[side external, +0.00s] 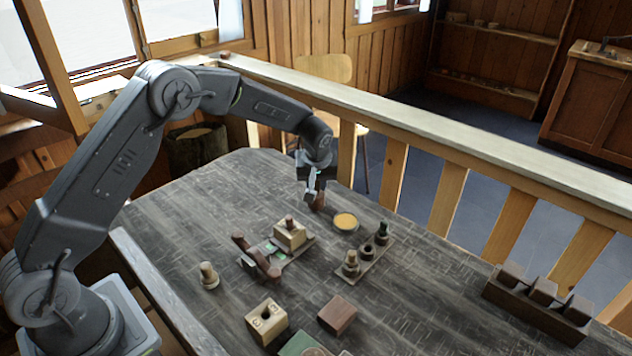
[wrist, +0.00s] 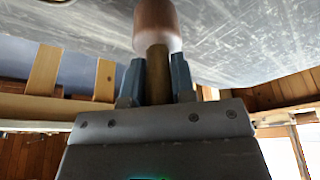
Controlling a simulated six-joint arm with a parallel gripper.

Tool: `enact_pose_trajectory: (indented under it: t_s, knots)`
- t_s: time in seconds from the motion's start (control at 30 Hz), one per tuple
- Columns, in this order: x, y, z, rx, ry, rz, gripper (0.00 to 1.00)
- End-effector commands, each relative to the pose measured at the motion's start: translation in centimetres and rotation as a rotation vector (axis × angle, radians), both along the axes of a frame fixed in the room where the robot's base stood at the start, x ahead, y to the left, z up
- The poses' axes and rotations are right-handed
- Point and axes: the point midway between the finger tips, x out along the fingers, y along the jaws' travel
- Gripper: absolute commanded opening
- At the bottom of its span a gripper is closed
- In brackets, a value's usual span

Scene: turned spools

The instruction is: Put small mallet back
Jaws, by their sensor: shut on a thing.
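My gripper (side external: 313,191) is at the far side of the table, above its surface. In the wrist view my gripper (wrist: 158,80) is shut on the small mallet's brown handle (wrist: 157,75). The mallet's reddish-brown, rounded head (wrist: 156,25) sticks out beyond the fingertips. In the side view part of the small mallet (side external: 319,202) shows as a brown shape just below the fingers. I cannot tell whether it touches the table.
A round yellow dish (side external: 345,222) is close to the gripper. A board with several turned pieces (side external: 368,262), a wooden stand with a block (side external: 290,235), a lone spool (side external: 208,275) and loose blocks (side external: 338,315) lie nearer. A dark rack (side external: 537,305) stands right. The table's left is clear.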

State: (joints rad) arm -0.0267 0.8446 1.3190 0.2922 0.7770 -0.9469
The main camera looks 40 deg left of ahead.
Motion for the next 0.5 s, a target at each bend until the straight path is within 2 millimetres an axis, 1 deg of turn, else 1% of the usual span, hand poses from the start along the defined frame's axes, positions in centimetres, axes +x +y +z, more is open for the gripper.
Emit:
enact_pose_trajectory:
  t_s: [0.07,0.1,0.33,0.5]
  knots:
    - [-0.01,0.01,-0.27,0.0,0.001,0.0,0.0]
    - [-0.02,0.01,-0.26,0.001,0.001,0.0,0.27]
    - [-0.02,0.01,-0.23,0.001,0.001,0.0,0.49]
    - [-0.02,0.01,-0.22,0.0,0.001,0.0,0.5]
